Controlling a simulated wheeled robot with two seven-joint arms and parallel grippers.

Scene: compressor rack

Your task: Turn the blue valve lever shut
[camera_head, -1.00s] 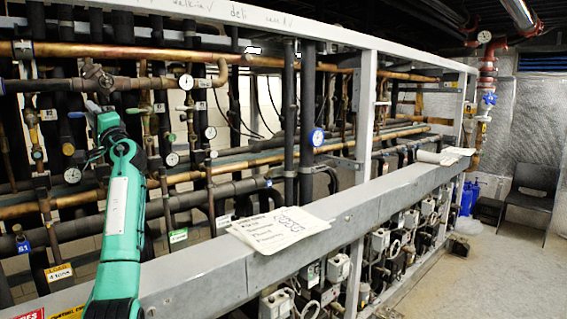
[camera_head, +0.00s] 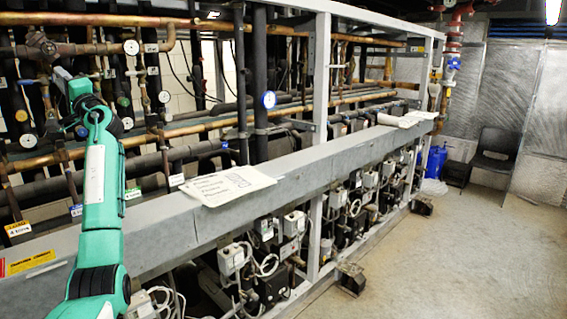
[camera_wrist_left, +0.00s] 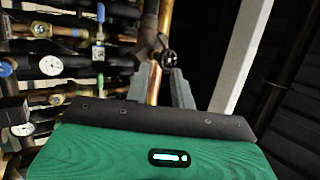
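A blue valve handle (camera_head: 454,63) shows on the red and copper vertical pipe at the far right, well away from my left arm. A small blue handle (camera_head: 82,131) shows beside my left forearm among the rack pipes. In the left wrist view a blue lever (camera_wrist_left: 100,13) is at the top left, clear of the fingers. I cannot tell which of these is the task's lever. My left gripper (camera_wrist_left: 160,70) has its fingers apart, with a copper pipe and a dark fitting beyond them; no grasp shows. My right gripper is not in view.
A grey beam (camera_head: 290,175) runs along the rack front, with papers (camera_head: 226,186) on it. Pipes and gauges (camera_head: 131,47) crowd the rack behind. Small boxes (camera_head: 350,278) stand at its foot. A chair (camera_head: 494,150) is at the back right. The floor at right is clear.

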